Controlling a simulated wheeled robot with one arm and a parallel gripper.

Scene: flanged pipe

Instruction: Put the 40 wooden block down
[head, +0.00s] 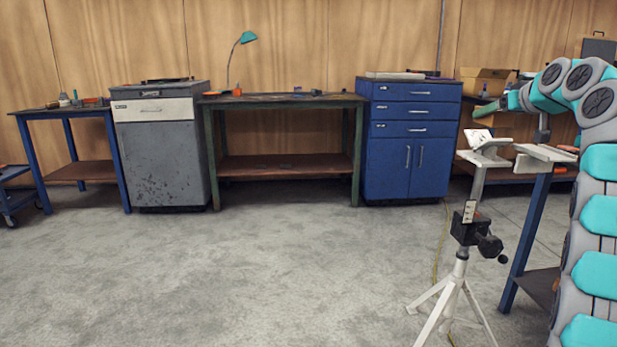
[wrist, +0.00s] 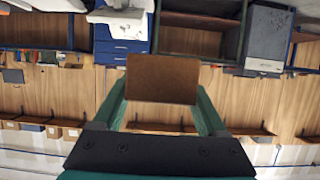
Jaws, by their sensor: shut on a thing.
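The wooden block (wrist: 162,72), a plain brown rectangular piece, shows in the wrist view between the two green fingers of my gripper (wrist: 161,88). The fingers are shut on its two sides, and it sticks out past their tips. The block's number cannot be read. In the head view my gripper (head: 492,107) is at the right, raised above a white-topped stand and pointing left. I cannot make out the block clearly there. The wrist view is upside down, with the wall and furniture beyond the block and no surface touching it.
A white-topped stand (head: 543,153) with blue legs is below my arm. A white tripod (head: 456,290) with a black clamp stands in front. A green-legged workbench (head: 285,100), a blue cabinet (head: 408,140) and a grey cabinet (head: 163,160) line the wall. The concrete floor (head: 250,280) is clear.

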